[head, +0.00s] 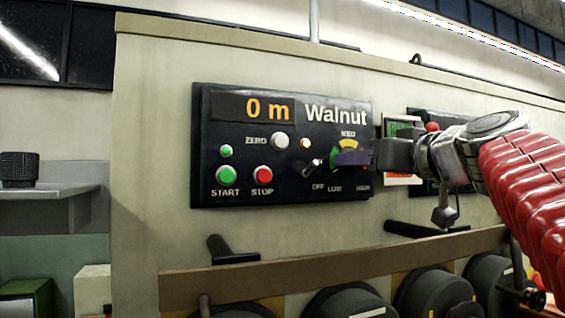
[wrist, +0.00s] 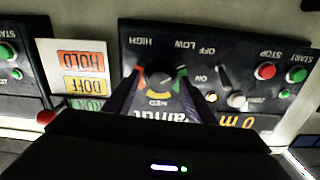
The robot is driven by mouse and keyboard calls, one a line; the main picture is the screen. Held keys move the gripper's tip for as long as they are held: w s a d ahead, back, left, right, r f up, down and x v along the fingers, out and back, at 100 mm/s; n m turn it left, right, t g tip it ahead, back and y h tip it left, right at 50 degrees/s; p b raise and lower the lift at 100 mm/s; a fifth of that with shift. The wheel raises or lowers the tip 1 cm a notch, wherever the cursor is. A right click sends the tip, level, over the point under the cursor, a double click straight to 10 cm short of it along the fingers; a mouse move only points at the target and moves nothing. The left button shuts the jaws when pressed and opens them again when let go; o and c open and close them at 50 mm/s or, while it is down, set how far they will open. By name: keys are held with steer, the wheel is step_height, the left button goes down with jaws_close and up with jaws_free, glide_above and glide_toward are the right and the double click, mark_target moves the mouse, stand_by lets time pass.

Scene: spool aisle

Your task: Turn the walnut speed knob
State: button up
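The Walnut panel (head: 285,180) is a dark control board on the pale cabinet, with an orange "0 m" readout. Its speed knob (wrist: 160,78) is dark and round, inside a green, yellow and orange scale marked LOW, MED and HIGH. The wrist view shows the panel upside down. My gripper (wrist: 160,88) is open, with one finger on each side of the knob and small gaps showing. Whether the fingertips touch it is unclear. In the head view my gripper (head: 352,158) covers the knob and part of the scale. I cannot read the knob's setting.
Beside the knob are a toggle switch (head: 312,166), a green START button (head: 226,174), a red STOP button (head: 263,174) and a pale ZERO button (head: 280,140). A HOLD/DOFF/RUN card (wrist: 82,75) and another panel (wrist: 18,70) adjoin. Black spools (head: 435,292) sit below a rail.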

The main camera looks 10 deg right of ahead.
steer(key=c, duration=0.9)
steer(key=shift+d, duration=0.2)
steer(key=shift+c, duration=0.5)
steer(key=shift+a, duration=0.15)
steer(key=shift+m, duration=3.9)
steer(key=o, duration=1)
